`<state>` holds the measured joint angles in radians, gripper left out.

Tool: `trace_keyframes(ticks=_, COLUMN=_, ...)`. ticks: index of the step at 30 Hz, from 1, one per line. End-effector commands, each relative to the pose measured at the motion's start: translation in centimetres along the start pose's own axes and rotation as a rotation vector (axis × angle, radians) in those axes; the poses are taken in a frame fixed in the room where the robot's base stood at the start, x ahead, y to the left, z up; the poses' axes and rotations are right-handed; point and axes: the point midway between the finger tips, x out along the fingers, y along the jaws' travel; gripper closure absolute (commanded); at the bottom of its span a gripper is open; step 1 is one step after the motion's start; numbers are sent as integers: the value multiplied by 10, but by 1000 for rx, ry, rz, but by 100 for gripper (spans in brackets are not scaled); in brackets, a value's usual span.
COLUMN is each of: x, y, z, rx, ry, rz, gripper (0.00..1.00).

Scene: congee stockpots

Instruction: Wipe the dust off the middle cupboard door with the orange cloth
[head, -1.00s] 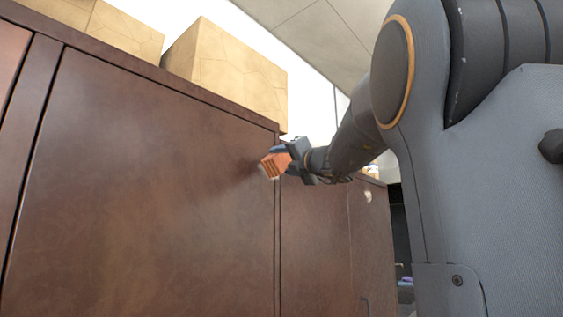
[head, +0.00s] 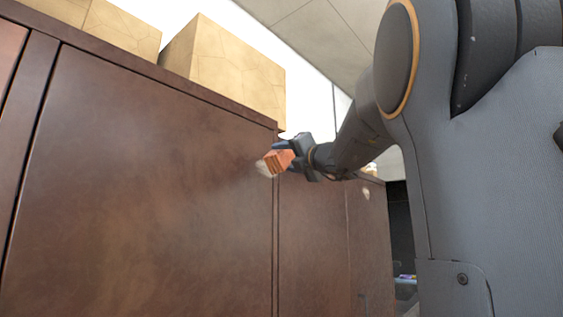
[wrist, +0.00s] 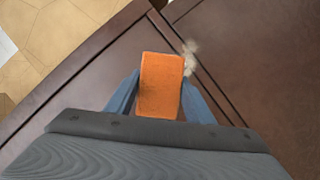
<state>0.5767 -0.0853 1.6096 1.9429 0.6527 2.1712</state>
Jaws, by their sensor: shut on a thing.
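My gripper (head: 293,150) is shut on the orange cloth (head: 276,161), a small folded block. In the wrist view the cloth (wrist: 160,85) sits between the two blue fingers of my gripper (wrist: 160,97). The cloth is at the upper right part of the large brown cupboard door (head: 150,190), near its right edge. I cannot tell for sure whether it touches the door. A pale dusty patch (head: 262,168) shows beside the cloth, and it also shows in the wrist view (wrist: 189,57). The door has a faint hazy look.
Cardboard boxes (head: 225,72) stand on top of the cupboard. Another brown door (head: 312,235) lies to the right, past a narrow seam. A dark vertical frame strip (head: 35,130) borders the big door on the left.

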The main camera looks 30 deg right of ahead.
Motion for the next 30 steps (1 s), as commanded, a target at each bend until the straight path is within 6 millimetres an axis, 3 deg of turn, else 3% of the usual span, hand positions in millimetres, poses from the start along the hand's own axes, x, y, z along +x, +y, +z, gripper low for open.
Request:
trace_keyframes(ticks=16, x=50, y=0, z=-20, rx=0, ry=-2, rz=0, gripper=70)
trace_keyframes(ticks=30, x=59, y=0, z=-23, rx=1, ry=-4, rz=0, gripper=70)
